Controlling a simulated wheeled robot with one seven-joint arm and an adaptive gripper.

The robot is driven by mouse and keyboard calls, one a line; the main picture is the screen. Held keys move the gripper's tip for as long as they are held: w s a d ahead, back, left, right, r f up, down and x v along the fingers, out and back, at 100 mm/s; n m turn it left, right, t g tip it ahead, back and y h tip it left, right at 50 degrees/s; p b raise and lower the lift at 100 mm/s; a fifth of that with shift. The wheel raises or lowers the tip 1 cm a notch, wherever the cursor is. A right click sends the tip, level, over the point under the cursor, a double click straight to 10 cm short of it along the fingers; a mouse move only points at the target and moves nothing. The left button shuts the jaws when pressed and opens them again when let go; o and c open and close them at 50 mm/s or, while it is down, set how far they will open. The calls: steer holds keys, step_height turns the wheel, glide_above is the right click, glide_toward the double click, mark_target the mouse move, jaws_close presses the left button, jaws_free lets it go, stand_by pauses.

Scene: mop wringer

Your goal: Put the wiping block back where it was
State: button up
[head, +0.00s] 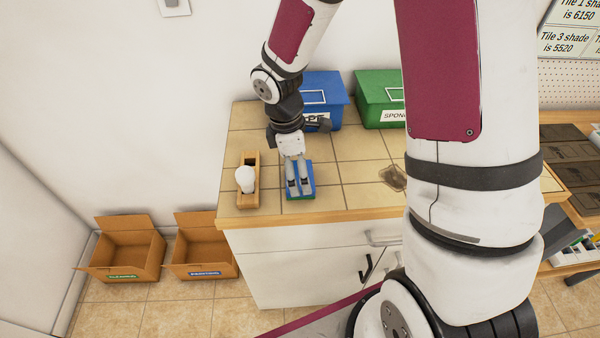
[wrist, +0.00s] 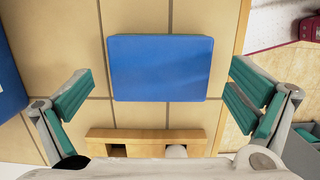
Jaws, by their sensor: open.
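The wiping block, seemingly the blue block (head: 310,182) with a green underside, lies flat on the tiled counter near its front edge. It also shows whole in the wrist view (wrist: 160,67), with clear tile around it. My gripper (head: 298,188) points down over the block with its fingers open. In the wrist view the fingers stand wide apart to the left and right of the block, and nothing is held. I cannot tell how high the fingertips are above the counter.
A wooden holder (head: 248,197) with a white bulb-shaped thing stands left of the block. A blue bin (head: 325,92) and a green bin (head: 378,88) stand at the back of the counter. A dark stain (head: 393,177) marks tiles to the right. Two cardboard boxes (head: 125,255) sit on the floor.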

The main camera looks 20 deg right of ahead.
step_height(320, 180, up, 10)
steer(key=a+f, duration=0.1)
steer(key=s+d+r+m+t, duration=0.2)
steer(key=s+r+m, duration=0.55)
steer(key=r, duration=0.45)
steer(key=s+r+m+t+y, duration=0.1)
steer(key=s+r+m, duration=0.1)
steer(key=s, duration=0.3)
steer(key=s+r+m+t, duration=0.2)
steer(key=s+m, duration=0.3)
steer(key=s, duration=0.1)
steer(key=shift+s+a+r+t+y, duration=0.25)
steer(key=shift+r+t+y, duration=0.05)
steer(key=shift+y, duration=0.1)
